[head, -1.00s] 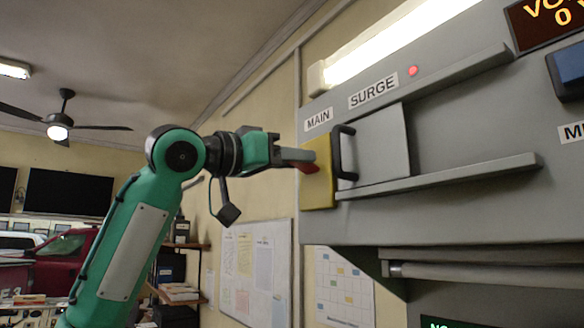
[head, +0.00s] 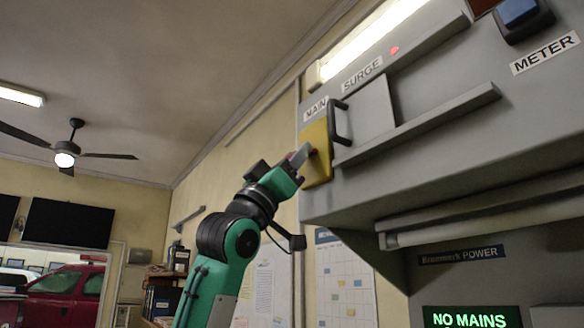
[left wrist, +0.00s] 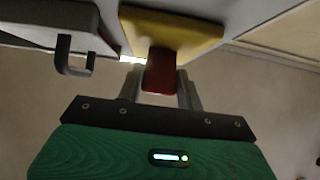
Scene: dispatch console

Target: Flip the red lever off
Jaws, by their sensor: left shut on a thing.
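The red lever (left wrist: 160,71) sticks out from the yellow plate (head: 316,155) under the MAIN label on the grey console. The plate also shows at the top of the left wrist view (left wrist: 185,32). My left gripper (head: 302,154) reaches up from below left and is shut on the red lever. Its two fingers (left wrist: 163,85) lie on either side of the lever in the left wrist view. In the head view the fingers hide most of the lever. My right gripper is not in view.
A black handle (head: 339,122) on a sliding grey panel (head: 368,112) is just right of the plate, above a long rail (head: 430,122). The space left of the console is free.

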